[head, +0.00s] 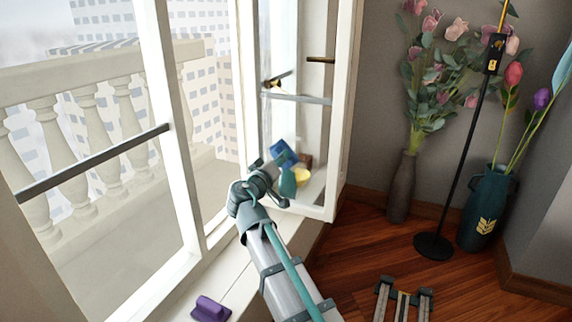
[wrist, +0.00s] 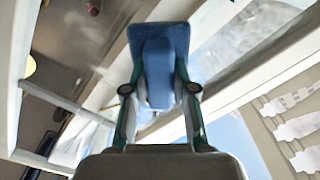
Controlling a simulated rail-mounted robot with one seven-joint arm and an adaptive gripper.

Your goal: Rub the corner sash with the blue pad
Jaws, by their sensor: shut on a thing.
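The blue pad (head: 285,152) is held in my gripper (head: 277,168), low in front of the glass of the open sash by the wall (head: 344,110), which I take as the corner sash. In the wrist view, my gripper's two fingers (wrist: 160,108) are shut on the handle of the blue pad (wrist: 158,38), one on each side. The pad's broad plate faces away from my gripper. I cannot tell whether the pad touches the glass. Pale, cloudy marks show on glass beyond the pad in the wrist view.
A purple handled block (head: 210,309) sits on the white sill. Teal and yellow things (head: 301,177) show beside my gripper. A grey vase (head: 401,190), a black stand (head: 434,245) and a teal vase (head: 485,210) stand at right. A dark bar (head: 95,163) crosses the left window.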

